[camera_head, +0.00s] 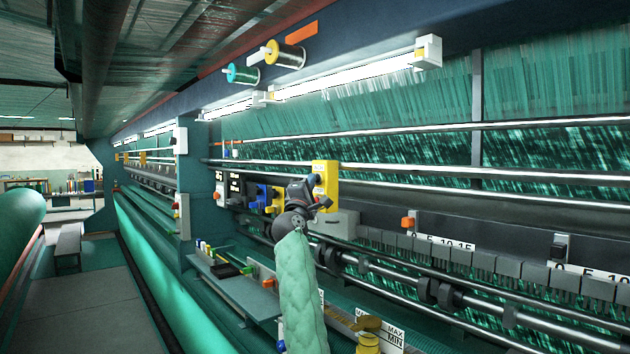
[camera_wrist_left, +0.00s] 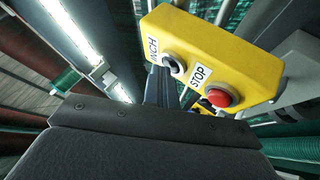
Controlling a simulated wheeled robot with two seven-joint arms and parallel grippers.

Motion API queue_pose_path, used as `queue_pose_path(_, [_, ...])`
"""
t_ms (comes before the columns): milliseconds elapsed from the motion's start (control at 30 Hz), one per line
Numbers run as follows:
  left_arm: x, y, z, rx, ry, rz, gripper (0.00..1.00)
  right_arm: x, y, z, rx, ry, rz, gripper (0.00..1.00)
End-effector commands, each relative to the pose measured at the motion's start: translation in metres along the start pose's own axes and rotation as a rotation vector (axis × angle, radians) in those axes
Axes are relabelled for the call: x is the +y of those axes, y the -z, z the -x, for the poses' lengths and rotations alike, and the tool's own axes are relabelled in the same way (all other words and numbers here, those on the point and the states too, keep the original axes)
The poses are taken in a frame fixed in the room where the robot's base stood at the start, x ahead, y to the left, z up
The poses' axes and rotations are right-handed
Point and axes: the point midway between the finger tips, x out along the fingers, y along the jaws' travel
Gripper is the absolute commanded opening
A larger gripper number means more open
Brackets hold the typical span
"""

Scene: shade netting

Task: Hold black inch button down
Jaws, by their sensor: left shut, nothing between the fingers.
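A yellow control box (camera_head: 331,176) is mounted on the machine's front, right of a row of other boxes. In the left wrist view the yellow box (camera_wrist_left: 215,45) is close and tilted. It carries a black button (camera_wrist_left: 174,65) beside a partly legible label ending in "NCH", and a red button (camera_wrist_left: 220,96) beside a "STOP" label. My left gripper (camera_head: 322,203) is shut and empty, right at the box in the head view. Its dark body fills the lower wrist view. The black button is in plain sight there; I cannot tell whether the gripper touches it. My right gripper is not in view.
Other small control boxes, including a blue one (camera_head: 258,195), sit just left. A tool shelf (camera_head: 243,292) lies below left. Long metal bars and rollers (camera_head: 440,292) run to the right. A walkway (camera_head: 85,295) is open at left.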

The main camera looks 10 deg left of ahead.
Motion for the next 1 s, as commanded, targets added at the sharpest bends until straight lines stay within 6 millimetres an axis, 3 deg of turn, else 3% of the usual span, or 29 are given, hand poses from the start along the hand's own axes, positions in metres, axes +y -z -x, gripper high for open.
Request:
queue_pose_path(500, [0.0, 0.0, 0.0, -0.001, 0.001, 0.0, 0.0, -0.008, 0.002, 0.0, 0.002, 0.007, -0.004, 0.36])
queue_pose_path(1000, [0.0, 0.0, 0.0, -0.001, 0.001, 0.0, 0.0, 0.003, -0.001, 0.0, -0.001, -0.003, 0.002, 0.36])
